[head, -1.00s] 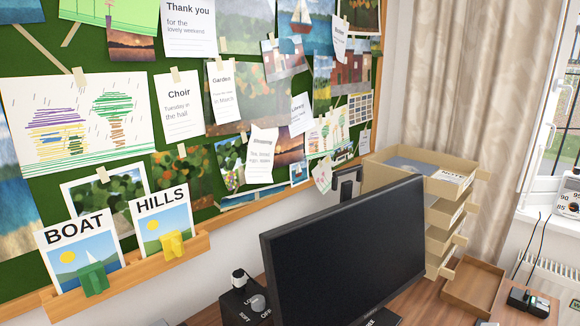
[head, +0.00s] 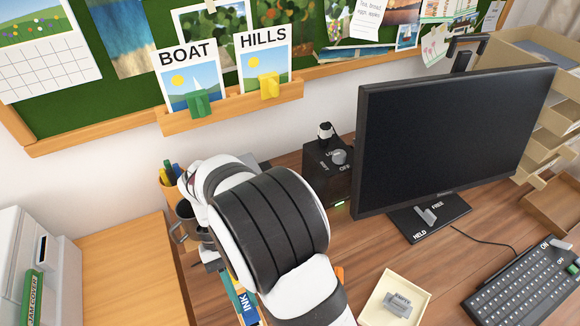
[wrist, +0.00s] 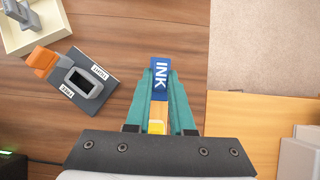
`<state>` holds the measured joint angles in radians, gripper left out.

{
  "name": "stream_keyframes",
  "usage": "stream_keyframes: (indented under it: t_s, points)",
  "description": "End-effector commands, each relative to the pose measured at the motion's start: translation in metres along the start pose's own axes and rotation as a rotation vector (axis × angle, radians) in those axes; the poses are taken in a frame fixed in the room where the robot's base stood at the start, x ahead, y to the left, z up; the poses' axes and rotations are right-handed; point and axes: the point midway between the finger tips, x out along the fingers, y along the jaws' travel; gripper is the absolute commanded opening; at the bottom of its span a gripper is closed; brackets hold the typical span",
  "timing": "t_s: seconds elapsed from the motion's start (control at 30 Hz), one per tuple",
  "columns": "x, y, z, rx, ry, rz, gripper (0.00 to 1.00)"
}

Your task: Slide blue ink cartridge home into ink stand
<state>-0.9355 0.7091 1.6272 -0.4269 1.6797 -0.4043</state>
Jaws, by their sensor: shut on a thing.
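The blue ink cartridge (wrist: 160,72), lettered INK, is between the teal fingers of my gripper (wrist: 160,88) in the wrist view. My gripper is shut on it. In the head view, a blue piece with INK lettering (head: 247,306) shows below my arm, which hides most of the gripper. A dark base with a grey rectangular open socket (wrist: 84,82) and an orange part (wrist: 43,62), probably the ink stand, lies left of the cartridge in the wrist view. The cartridge is apart from the socket.
A cream tray (head: 377,307) holding a grey object lies right of my arm. The monitor (head: 450,135), keyboard (head: 530,290) and black knob box (head: 325,170) stand around. A pen cup (head: 186,222) is close to my arm. Bare wood surrounds the socket base.

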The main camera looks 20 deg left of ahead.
Motion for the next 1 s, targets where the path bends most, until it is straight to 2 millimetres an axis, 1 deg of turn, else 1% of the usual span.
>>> stream_keyframes:
  t_s: [0.07, 0.17, 0.37, 0.4, 0.5, 0.6, 0.73, 0.83, 1.0]
  points:
    - [-0.002, 0.007, 0.002, 0.07, 0.001, -0.048, 0.0]
    - [-0.006, 0.023, 0.006, 0.275, 0.001, -0.189, 0.0]
    - [-0.022, 0.069, 0.017, 0.901, 0.002, -0.62, 0.0]
    - [-0.026, 0.08, 0.019, 1.034, 0.002, -0.71, 0.0]
    - [-0.033, 0.107, 0.024, 1.345, 0.004, -0.922, 0.0]
    - [-0.037, 0.131, 0.029, 1.589, 0.003, -1.089, 0.0]
    - [-0.039, 0.147, 0.034, 1.753, 0.001, -1.2, 0.0]
    - [-0.039, 0.151, 0.034, 1.784, 0.001, -1.221, 0.0]
    - [-0.039, 0.15, 0.034, 1.781, 0.0, -1.219, 0.0]
